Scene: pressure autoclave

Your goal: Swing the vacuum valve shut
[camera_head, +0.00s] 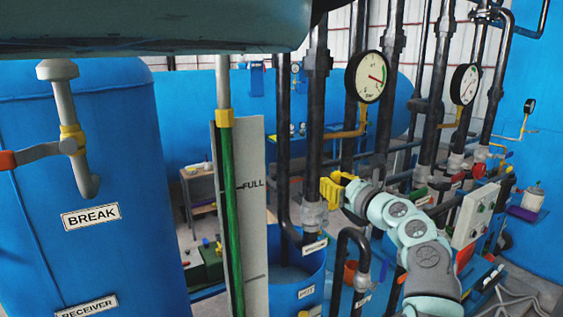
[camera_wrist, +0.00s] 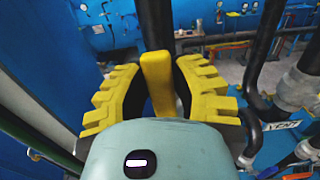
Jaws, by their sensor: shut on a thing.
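A yellow valve lever (camera_wrist: 157,80) stands between the fingers of my gripper (camera_wrist: 158,72) in the wrist view. The ribbed yellow fingers curve around its two sides and my gripper is shut on it. In the head view my gripper (camera_head: 336,190) is right of the centre, beside the dark vertical pipes. The valve body under the lever is hidden by my gripper, and no label on this valve can be read.
Dark vertical pipes (camera_head: 317,120) stand close left of my gripper. A pressure gauge (camera_head: 370,77) is above it. A blue tank marked BREAK (camera_head: 90,216) fills the left. A grey control box (camera_head: 474,215) is to the right. A VENT label (camera_wrist: 282,125) shows in the wrist view.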

